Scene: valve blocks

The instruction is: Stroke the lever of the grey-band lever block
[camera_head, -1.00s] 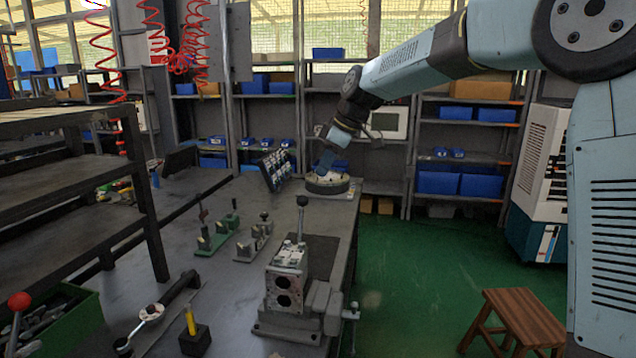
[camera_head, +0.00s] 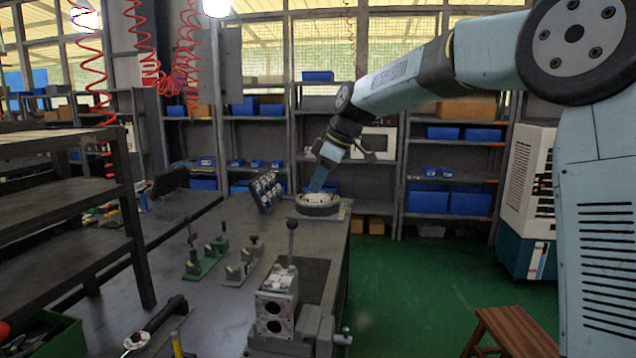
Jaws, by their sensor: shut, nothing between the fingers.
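A block clamped in a grey vise (camera_head: 285,345) at the front of the dark workbench (camera_head: 215,300) has two dark round bores and an upright lever with a round knob (camera_head: 291,225). Behind it on the bench stand a grey block with a short dark-knobbed lever (camera_head: 242,266) and a green block with upright levers (camera_head: 205,262). All are small here, and I cannot tell which one carries a grey band. My gripper (camera_head: 319,180) is shut and empty, pointing down over the round fixture (camera_head: 318,204) at the far end of the bench, well apart from these levers.
A tilted panel of small parts (camera_head: 267,190) stands left of the round fixture. A dark shelf rack (camera_head: 60,200) stands at the left, and a wooden stool (camera_head: 508,333) on the green floor at the right.

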